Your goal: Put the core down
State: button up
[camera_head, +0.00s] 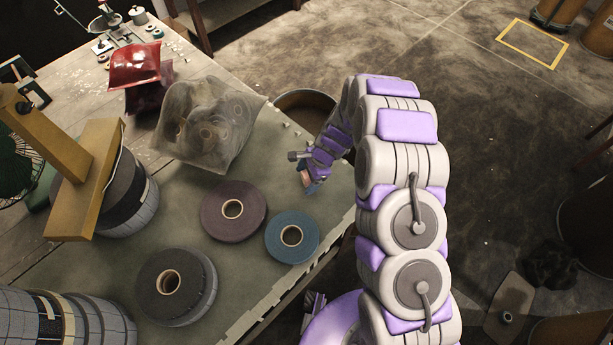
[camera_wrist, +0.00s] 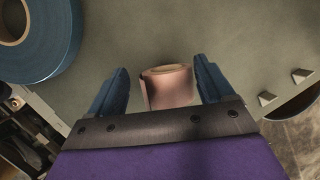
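The core (camera_wrist: 168,90) is a small, short pinkish-brown cylinder with a tan rim. In the wrist view it stands between the two blue fingers of my gripper (camera_wrist: 162,72). A gap shows on its left side and it lies close to the right finger, so the fingers look open around it. The core appears upright at or just above the green table mat (camera_wrist: 125,38); exact contact with the mat cannot be told. In the head view my gripper (camera_head: 310,186) is low over the mat's right edge, and the core is mostly hidden there.
A blue tape roll (camera_head: 310,250), a purple-brown roll (camera_head: 215,222) and a dark roll (camera_head: 200,290) lie nearby. A clear bag (camera_head: 205,125) stands behind. A round bin (camera_head: 292,98) is beyond the table edge. Bare mat lies between the bag and my gripper.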

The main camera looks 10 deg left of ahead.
jog(key=p+v, duration=0.2)
jog(key=v, duration=1)
